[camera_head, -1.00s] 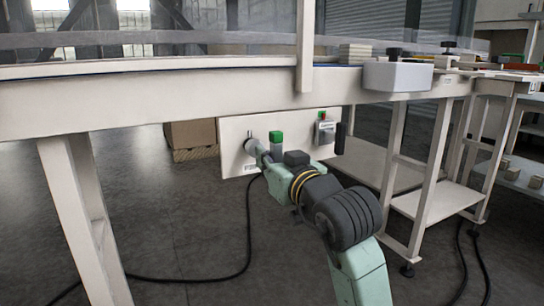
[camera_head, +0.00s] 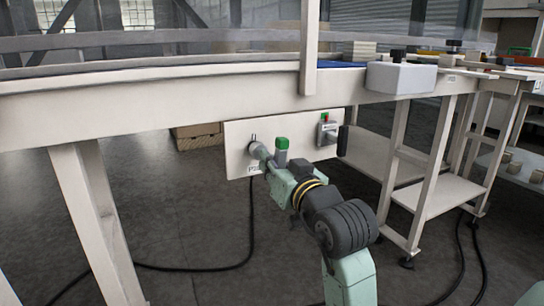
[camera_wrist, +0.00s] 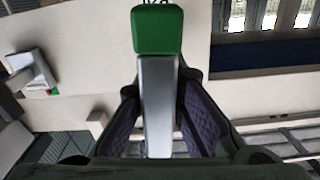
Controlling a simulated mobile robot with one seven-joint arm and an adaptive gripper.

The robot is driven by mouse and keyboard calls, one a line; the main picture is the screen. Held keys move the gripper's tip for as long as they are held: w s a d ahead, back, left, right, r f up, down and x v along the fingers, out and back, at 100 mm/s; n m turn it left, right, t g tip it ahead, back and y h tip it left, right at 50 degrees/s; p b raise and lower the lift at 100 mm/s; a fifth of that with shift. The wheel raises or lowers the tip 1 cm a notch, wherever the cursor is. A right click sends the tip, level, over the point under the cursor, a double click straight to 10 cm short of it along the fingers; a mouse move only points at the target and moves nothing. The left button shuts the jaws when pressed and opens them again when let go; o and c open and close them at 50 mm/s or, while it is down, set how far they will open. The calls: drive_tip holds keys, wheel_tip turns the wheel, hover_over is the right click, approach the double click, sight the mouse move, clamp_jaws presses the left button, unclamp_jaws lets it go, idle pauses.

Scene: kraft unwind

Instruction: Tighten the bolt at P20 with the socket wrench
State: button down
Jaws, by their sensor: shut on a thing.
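My gripper (camera_wrist: 165,135) is shut on the socket wrench (camera_wrist: 157,95), a flat silver bar with a green block at its far end. The dark fingers with purple pads lie on either side of the bar. In the head view the wrench's green end (camera_head: 282,143) stands upright in front of a white panel under the table. A grey cylindrical part (camera_head: 259,150) beside my gripper meets the panel's left part. I cannot tell whether it is the wrench's socket. The P20 bolt is not clearly visible.
The white panel (camera_head: 237,160) hangs under the table (camera_head: 190,98). A grey switch box (camera_head: 328,132) with red and green parts is on its right. A black cable (camera_head: 251,225) runs down to the floor. White table legs (camera_head: 90,215) stand left and right.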

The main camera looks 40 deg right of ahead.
drive_tip(key=shift+w+r+m+p, duration=0.15)
drive_tip(key=shift+m+p, duration=3.05)
drive_tip(key=shift+p, duration=2.8)
drive_tip(key=m+p, duration=0.4)
drive_tip(key=m, duration=0.2)
drive_tip(key=shift+w+m, duration=0.1)
drive_tip(key=shift+m, duration=0.3)
drive_tip(key=shift+m+p, duration=2.2)
drive_tip(key=shift+m, duration=0.2)
drive_tip(key=shift+m+p, duration=0.3)
drive_tip(key=shift+m, duration=0.4)
drive_tip(key=shift+b+v, duration=0.35)
drive_tip(key=shift+v, duration=2.1)
